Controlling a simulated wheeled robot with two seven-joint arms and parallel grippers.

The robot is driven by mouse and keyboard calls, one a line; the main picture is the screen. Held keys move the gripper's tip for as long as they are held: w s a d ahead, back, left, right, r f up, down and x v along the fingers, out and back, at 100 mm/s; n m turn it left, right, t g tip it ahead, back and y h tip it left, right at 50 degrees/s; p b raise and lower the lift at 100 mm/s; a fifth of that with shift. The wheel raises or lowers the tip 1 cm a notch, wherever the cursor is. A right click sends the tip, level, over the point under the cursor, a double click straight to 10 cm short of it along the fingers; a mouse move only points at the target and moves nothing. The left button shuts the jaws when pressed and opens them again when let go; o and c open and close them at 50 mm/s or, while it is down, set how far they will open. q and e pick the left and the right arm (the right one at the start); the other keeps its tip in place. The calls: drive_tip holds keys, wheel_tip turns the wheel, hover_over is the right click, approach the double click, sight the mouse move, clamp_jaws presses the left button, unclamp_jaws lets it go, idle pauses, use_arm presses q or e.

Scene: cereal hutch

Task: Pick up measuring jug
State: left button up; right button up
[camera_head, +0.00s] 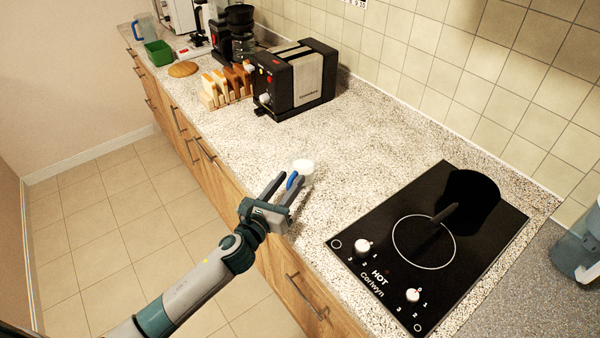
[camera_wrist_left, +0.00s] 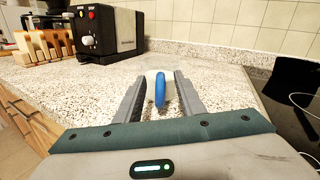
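A small white jug (camera_head: 304,168) with a blue handle (camera_head: 292,180) stands on the speckled worktop near its front edge, left of the hob. In the left wrist view the blue handle (camera_wrist_left: 160,90) faces me and covers much of the white body (camera_wrist_left: 152,76). My left gripper (camera_head: 285,186) reaches it from the front edge. Its two fingers (camera_wrist_left: 160,98) are apart, one on each side of the handle, and narrow gaps seem to show between handle and fingers. My right gripper is not in view.
A black hob (camera_head: 425,245) with a dark pan (camera_head: 468,195) lies to the right. A black toaster (camera_head: 295,80) and a wooden rack with bread (camera_head: 226,88) stand further left. A green box (camera_head: 158,53) is at the far end. Worktop behind the jug is clear.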

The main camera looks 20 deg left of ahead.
use_arm(q)
clamp_jaws()
idle(0.4)
drive_tip(key=shift+r, duration=0.2)
drive_tip(key=shift+r, duration=1.8)
drive_tip(key=s+d+r+b, duration=0.1)
drive_tip(key=s+d+r, duration=0.1)
drive_tip(key=d+r, duration=0.5)
drive_tip(key=shift+s+d+b, duration=0.3)
drive_tip(key=shift+s+d, duration=0.1)
drive_tip(key=shift+d, duration=1.7)
